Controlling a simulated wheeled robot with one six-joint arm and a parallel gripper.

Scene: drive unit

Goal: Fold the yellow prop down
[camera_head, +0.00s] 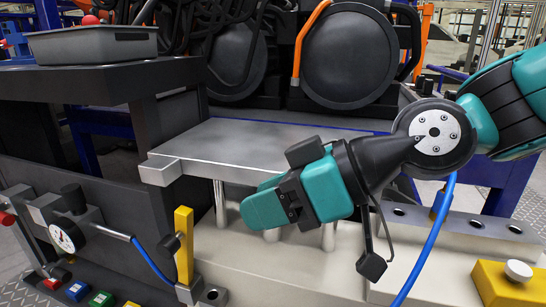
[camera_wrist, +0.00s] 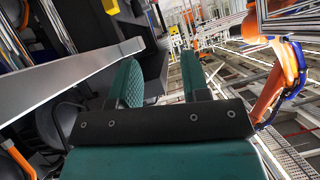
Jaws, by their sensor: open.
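The yellow prop (camera_head: 184,246) stands upright on a small metal bracket at the front of the drive unit, left of the middle in the head view. A black part adjoins its left side. My gripper (camera_head: 262,207) is to the right of the prop, in front of the raised metal plate, and clear of the prop in the picture. In the wrist view my gripper (camera_wrist: 161,72) shows two teal fingers apart with nothing between them. I cannot make out the prop in the wrist view.
The metal plate (camera_head: 250,145) rests on posts behind my gripper. A dial gauge (camera_head: 64,236) with a rod is left of the prop. A blue hose (camera_head: 426,245) hangs at the right. A yellow block (camera_head: 508,284) with a white knob is at the lower right.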

